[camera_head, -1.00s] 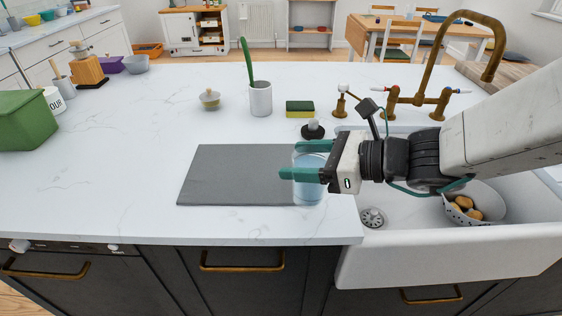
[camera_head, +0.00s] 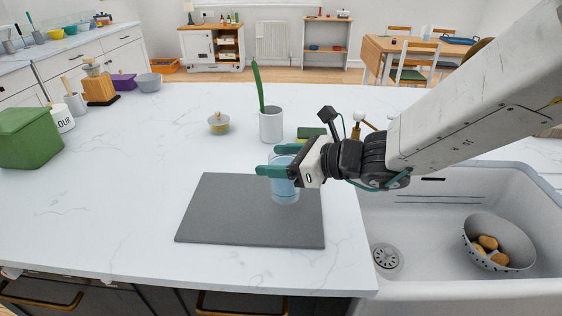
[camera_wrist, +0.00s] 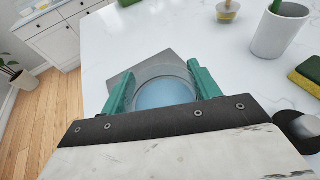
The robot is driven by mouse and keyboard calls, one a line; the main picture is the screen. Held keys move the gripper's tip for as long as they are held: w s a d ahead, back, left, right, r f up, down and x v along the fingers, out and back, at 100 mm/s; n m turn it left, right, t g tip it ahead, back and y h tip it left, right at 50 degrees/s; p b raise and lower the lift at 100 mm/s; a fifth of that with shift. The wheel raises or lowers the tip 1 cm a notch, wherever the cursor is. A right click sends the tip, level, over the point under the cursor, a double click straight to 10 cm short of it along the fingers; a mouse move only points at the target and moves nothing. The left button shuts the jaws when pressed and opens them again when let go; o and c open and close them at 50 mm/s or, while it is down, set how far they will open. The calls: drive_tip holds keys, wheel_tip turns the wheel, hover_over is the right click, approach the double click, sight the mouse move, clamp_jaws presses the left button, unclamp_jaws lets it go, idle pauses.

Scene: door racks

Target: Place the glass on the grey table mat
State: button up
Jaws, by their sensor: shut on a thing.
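The clear bluish glass (camera_head: 285,190) is upright between the green fingers of my gripper (camera_head: 272,168), which is shut on it. In the head view the glass overlaps the upper right part of the grey table mat (camera_head: 235,225). I cannot tell whether its base touches the mat. In the wrist view the glass (camera_wrist: 165,88) sits between both fingers (camera_wrist: 160,88), with part of the mat (camera_wrist: 150,65) showing beyond it.
A white cup with a green-handled brush (camera_head: 271,125), a small lidded pot (camera_head: 219,123) and a sponge (camera_head: 310,133) stand behind the mat. The sink (camera_head: 430,220) with a colander (camera_head: 497,243) lies to the right.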

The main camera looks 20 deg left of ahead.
drive_tip(key=shift+w+a+f, duration=0.2)
drive_tip(key=shift+w, duration=0.1)
drive_tip(key=shift+s+a+f, duration=0.1)
drive_tip(key=shift+f, duration=1.45)
drive_tip(key=shift+f, duration=0.15)
drive_tip(key=o, duration=1.8)
drive_tip(key=shift+d+r, duration=0.2)
drive_tip(key=shift+d, duration=0.2)
drive_tip(key=v, duration=1.1)
drive_tip(key=shift+d, duration=0.2)
